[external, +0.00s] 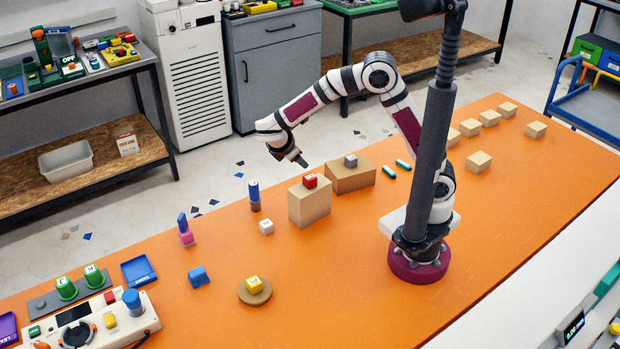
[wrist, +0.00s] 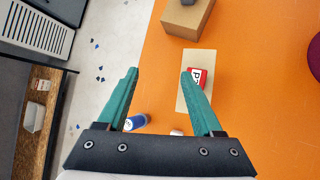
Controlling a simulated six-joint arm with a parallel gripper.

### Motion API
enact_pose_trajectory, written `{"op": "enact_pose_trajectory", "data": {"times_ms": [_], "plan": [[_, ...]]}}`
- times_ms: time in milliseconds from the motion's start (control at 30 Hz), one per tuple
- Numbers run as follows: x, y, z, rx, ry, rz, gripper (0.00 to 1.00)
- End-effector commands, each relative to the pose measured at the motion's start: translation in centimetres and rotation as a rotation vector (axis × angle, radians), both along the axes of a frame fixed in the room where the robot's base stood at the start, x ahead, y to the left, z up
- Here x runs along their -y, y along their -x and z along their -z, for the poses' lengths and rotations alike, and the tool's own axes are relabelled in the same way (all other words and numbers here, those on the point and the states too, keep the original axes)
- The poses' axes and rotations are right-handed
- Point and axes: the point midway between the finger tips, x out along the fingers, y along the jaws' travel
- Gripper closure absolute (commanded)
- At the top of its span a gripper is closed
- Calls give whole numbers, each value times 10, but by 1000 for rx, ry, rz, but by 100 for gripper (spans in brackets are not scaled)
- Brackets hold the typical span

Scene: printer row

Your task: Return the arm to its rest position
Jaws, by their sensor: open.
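My arm stands on a round maroon base at the right of the orange table (external: 330,290) in the external view. It is bent over, with my gripper (external: 300,160) in the air near the table's back edge, above and a little left of the red cube (external: 310,181). In the wrist view the two teal fingers of my gripper (wrist: 158,72) are spread wide, with nothing between them. The red cube (wrist: 197,77) lies by the right fingertip in that picture, below the gripper.
The red cube sits on a tall cardboard box (external: 309,205); a grey cube (external: 350,160) sits on a lower box (external: 351,178). A blue-topped cylinder (external: 254,196) and white cube (external: 266,227) stand nearby. A dark post (external: 432,150) rises before my arm. Several wooden blocks (external: 479,166) lie right.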

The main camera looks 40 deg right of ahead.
Motion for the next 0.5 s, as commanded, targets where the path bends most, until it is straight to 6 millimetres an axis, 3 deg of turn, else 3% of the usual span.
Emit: {"op": "enact_pose_trajectory", "data": {"times_ms": [33, 100, 200, 500], "plan": [[34, 10, -21, 34, -159, 190, 33], [68, 33, -42, 91, -393, 467, 33], [96, 61, -63, 182, -667, 793, 33], [124, 109, -100, 429, -1241, 1413, 33]]}}
